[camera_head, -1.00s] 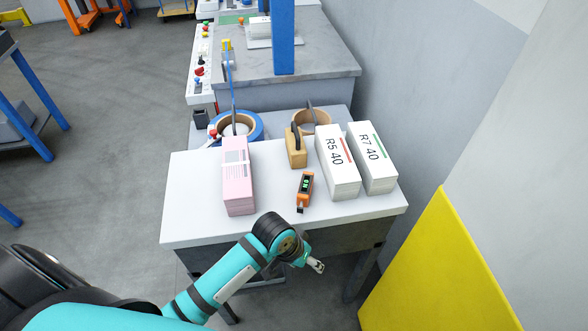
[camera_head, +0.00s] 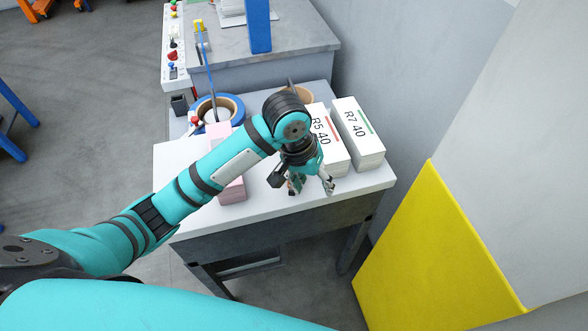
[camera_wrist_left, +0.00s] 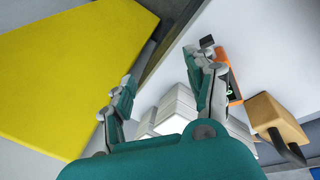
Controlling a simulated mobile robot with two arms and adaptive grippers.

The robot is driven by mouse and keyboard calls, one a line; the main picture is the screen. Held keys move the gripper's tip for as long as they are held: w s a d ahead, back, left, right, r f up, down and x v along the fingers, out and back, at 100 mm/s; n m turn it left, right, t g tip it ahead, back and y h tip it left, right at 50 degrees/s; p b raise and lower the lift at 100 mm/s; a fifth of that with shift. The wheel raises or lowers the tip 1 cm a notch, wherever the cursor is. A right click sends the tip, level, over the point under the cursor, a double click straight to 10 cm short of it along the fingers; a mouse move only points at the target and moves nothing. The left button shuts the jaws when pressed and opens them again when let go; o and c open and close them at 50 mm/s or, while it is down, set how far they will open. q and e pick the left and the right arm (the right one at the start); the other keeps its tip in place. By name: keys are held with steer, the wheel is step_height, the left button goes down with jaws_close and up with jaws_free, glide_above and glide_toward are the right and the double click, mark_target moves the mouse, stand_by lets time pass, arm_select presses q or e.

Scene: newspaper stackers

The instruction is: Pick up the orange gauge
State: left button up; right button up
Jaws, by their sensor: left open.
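The orange gauge (camera_wrist_left: 234,78) lies on the white table (camera_wrist_left: 285,45). In the left wrist view it is just beyond the right-hand finger, which hides part of it. In the head view my left arm and gripper largely cover it. My left gripper (camera_head: 311,188) is open over the front part of the table, with its fingers pointing down. In the left wrist view the gripper (camera_wrist_left: 165,70) has its fingers spread, nothing is held between them, and the gauge is outside the gap. My right gripper is not in view.
White paper stacks marked R5 40 (camera_head: 335,160) and R7 40 (camera_head: 357,135) stand right of the gripper. A pink stack (camera_head: 235,190) is left. A wooden block with a dark handle (camera_wrist_left: 270,112) is near the gauge. A yellow panel (camera_head: 440,255) stands right of the table.

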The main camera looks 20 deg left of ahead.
arm_select(q)
steer(key=w+a+r+n+g+y, duration=0.1)
steer(key=w+a+r+n, duration=0.15)
steer(key=r, duration=0.35)
steer(key=w+a+r+n+y, duration=0.1)
steer(key=w+a+r+y, duration=0.1)
steer(key=w+a+r, duration=0.3)
steer(key=f, duration=0.3)
steer(key=f+p, duration=0.1)
steer(key=f, duration=0.3)
steer(key=s+f, duration=0.1)
steer(key=f, duration=0.2)
steer(key=shift+s+d+f+p, duration=0.1)
steer(key=shift+d+f+p, duration=0.2)
steer(key=shift+d+p, duration=0.1)
steer(key=shift+d+f+p, duration=0.2)
steer(key=shift+f+p, duration=0.45)
steer(key=shift+f, duration=2)
jaws_close()
